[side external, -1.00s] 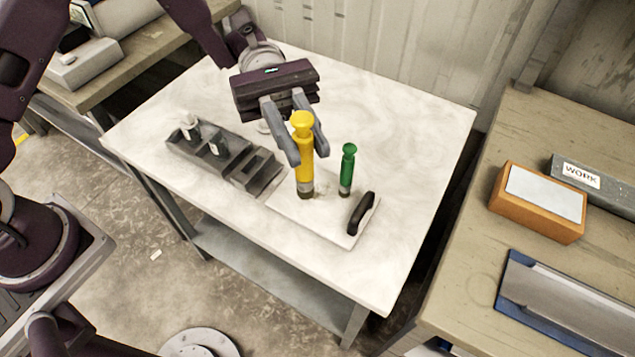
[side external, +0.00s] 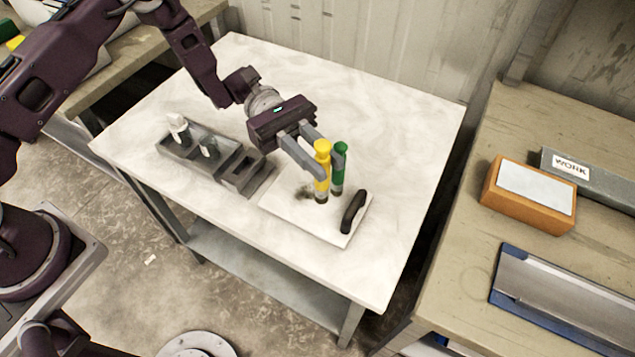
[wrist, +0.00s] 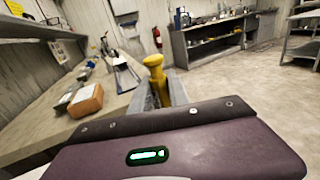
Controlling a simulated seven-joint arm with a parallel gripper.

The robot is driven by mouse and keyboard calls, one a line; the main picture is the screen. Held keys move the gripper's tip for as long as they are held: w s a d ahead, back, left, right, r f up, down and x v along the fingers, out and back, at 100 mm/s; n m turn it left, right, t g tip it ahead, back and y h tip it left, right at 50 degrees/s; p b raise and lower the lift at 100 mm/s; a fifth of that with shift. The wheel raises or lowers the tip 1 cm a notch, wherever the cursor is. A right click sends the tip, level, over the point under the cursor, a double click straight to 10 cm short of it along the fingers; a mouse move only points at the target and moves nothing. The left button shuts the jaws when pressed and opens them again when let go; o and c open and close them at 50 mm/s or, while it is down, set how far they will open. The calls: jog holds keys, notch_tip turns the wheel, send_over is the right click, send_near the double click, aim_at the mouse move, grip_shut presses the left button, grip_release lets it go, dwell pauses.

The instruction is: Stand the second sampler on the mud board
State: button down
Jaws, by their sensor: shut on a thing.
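The yellow sampler (side external: 322,174) is upright, or nearly so, over the mud board, a pale slab (side external: 290,212) with a black handle (side external: 353,212). My gripper (side external: 325,165) is shut on its upper body from the side. Its dark lower end is at the board surface; I cannot tell if it touches. The green sampler (side external: 339,168) stands upright on the board just behind and right of the yellow one, partly hidden by it and a finger. In the wrist view the yellow sampler's knobbed top (wrist: 154,68) rises between the fingers.
A grey compartment rack (side external: 215,160) holding small pale-topped items stands left of the board. A dark mud smudge (side external: 304,192) marks the board. The white table (side external: 400,150) is clear behind and right. An orange box (side external: 530,195) lies on the side bench.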

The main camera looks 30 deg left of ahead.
aim_at(321, 188)
notch_tip(321, 188, down, 7)
jog(key=shift+f, duration=0.15)
jog(key=c, duration=1.3)
grip_release()
jog(key=shift+f, duration=0.1)
jog(key=shift+o, duration=0.2)
